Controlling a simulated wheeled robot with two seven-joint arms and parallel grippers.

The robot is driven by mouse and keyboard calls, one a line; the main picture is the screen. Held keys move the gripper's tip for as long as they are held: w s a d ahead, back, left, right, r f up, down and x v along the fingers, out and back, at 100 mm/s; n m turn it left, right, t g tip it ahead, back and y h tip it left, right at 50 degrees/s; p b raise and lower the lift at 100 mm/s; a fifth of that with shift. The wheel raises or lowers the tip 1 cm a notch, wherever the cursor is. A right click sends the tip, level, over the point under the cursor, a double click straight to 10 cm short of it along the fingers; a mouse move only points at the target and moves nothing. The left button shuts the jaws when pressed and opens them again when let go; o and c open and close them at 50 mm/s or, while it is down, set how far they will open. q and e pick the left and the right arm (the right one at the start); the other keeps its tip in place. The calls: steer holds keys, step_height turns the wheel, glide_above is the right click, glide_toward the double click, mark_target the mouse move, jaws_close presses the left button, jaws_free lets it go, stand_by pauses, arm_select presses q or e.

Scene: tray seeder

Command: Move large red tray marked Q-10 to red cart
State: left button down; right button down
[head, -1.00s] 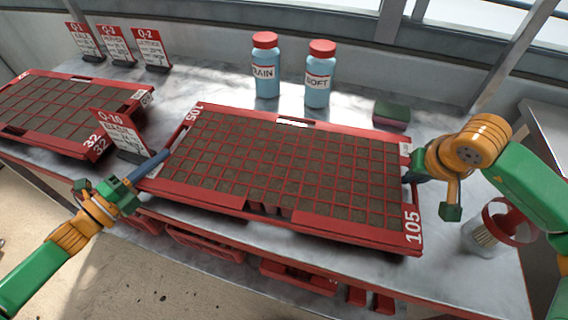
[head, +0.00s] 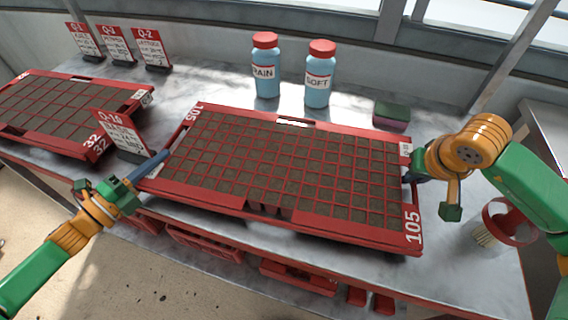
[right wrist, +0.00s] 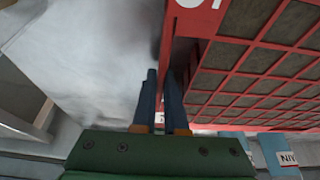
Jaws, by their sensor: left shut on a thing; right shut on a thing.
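The large red tray (head: 330,222), marked 105 and filled with soil cells, lies over the metal table in the head view. The Q-10 sign (head: 122,138) stands at its left end. My left gripper (head: 158,160) is shut on the tray's left end. My right gripper (head: 410,176) is shut on the tray's right end, its fingertips partly hidden in the head view. The right wrist view shows the blue fingers (right wrist: 160,88) at the tray's red rim (right wrist: 182,55). I cannot tell whether the tray is clear of the table. No red cart is in view.
A smaller red tray (head: 88,151) marked 32 lies at the left. Signs Q-2 (head: 152,47) and others stand behind it. Two blue bottles (head: 266,75) (head: 319,82) and a sponge (head: 391,115) are behind the large tray. A red-topped brush (head: 507,222) is at the right. Red trays (head: 300,276) sit below.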

arm_select(q)
steer(key=shift+r, duration=0.15)
arm_select(e)
steer(key=shift+r, duration=0.2)
